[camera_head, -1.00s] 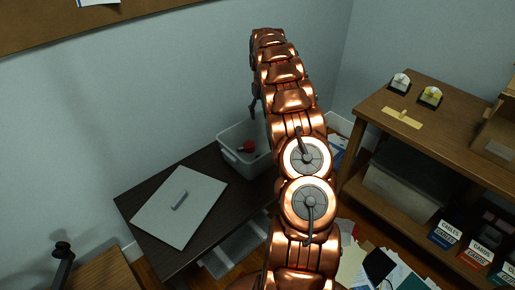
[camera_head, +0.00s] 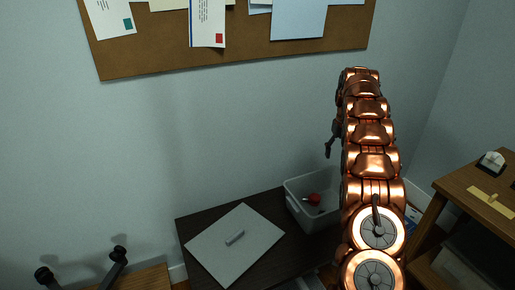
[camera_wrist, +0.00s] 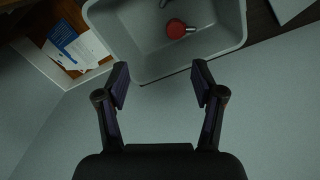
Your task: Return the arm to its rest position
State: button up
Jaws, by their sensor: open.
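My copper arm rises on the right side of the head view, extended up and forward. My gripper (camera_wrist: 160,88) shows in the wrist view with its two dark fingers spread apart and nothing between them. In the head view only a small dark part of it shows beside the arm's far end. Beyond the fingers is a grey bin (camera_wrist: 240,35) with a red object (camera_wrist: 175,28) inside. The fingers appear apart from the bin. The bin also shows in the head view (camera_head: 297,207), on the dark table, with the red object (camera_head: 314,198) in it.
A flat grey lid (camera_head: 215,252) with a handle lies on the dark table (camera_head: 190,228) left of the bin. A wooden shelf unit (camera_head: 462,190) stands at the right. A corkboard (camera_head: 160,50) hangs on the wall. Papers (camera_wrist: 75,45) show beside the bin.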

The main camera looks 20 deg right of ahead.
jog(key=s+a+r+n+p, duration=0.15)
jog(key=s+a+r, duration=0.3)
jog(key=a, duration=0.45)
jog(key=s+a+r+g+p, duration=0.1)
jog(key=s+a+r+p, duration=0.2)
jog(key=a+r, duration=0.45)
jog(key=s+a+r+p, duration=0.2)
jog(key=s+a+r, duration=0.2)
jog(key=a, duration=0.7)
jog(key=s+a+n+p, duration=0.1)
jog(key=s+a+p, duration=0.1)
jog(key=s+a, duration=0.6)
jog(key=s+a+n+p, duration=0.2)
jog(key=s+a, duration=0.6)
jog(key=s, duration=1)
jog(key=shift+s+g+p, duration=0.35)
jog(key=shift+g+p, duration=0.05)
jog(key=shift+p, duration=0.05)
jog(key=shift+n, duration=0.25)
